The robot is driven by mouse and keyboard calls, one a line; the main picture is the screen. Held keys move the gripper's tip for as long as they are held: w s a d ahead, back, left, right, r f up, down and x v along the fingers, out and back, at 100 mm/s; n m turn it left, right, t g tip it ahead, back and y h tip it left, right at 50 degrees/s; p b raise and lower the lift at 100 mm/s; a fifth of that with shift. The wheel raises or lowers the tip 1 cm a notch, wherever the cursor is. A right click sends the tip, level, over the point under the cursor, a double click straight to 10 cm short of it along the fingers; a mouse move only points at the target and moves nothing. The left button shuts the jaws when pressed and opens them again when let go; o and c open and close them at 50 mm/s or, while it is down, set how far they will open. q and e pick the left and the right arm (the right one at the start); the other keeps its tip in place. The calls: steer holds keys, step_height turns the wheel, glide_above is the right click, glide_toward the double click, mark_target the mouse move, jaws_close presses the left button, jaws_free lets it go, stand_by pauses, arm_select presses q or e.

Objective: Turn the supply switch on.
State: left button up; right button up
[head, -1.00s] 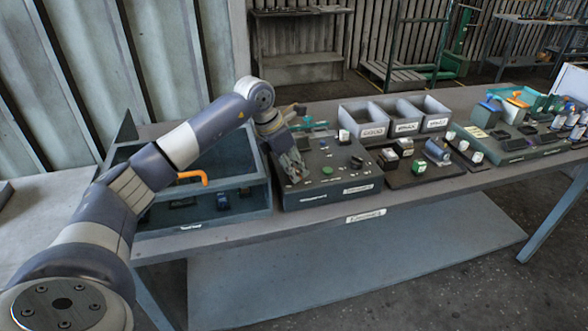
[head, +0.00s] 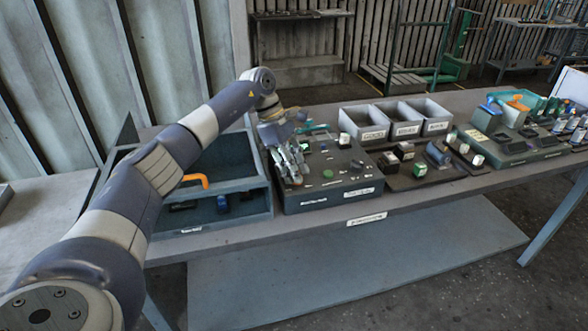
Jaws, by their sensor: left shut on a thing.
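The dark control box (head: 345,189) stands on the bench with small knobs and buttons on its sloped top, including a green round one (head: 328,174). My left gripper (head: 290,177) is low over the left part of this top. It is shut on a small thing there. The fingers hide that thing, and I cannot tell whether it is the supply switch. No readable label picks out the switch. My right gripper is not in view.
A blue-grey open bin (head: 235,207) with an orange-handled tool (head: 196,181) stands to the left of the box. Grey labelled trays (head: 402,117) stand behind to the right. A dark board with small parts (head: 427,176) and a green-grey fixture (head: 520,152) fill the bench rightward.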

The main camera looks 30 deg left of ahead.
arm_select(q)
steer(key=shift+m, duration=0.6)
steer(key=o, duration=1)
steer(key=shift+o, duration=0.2)
steer(key=v, duration=1.2)
steer(key=shift+w, duration=0.3)
steer(key=shift+d, duration=0.15)
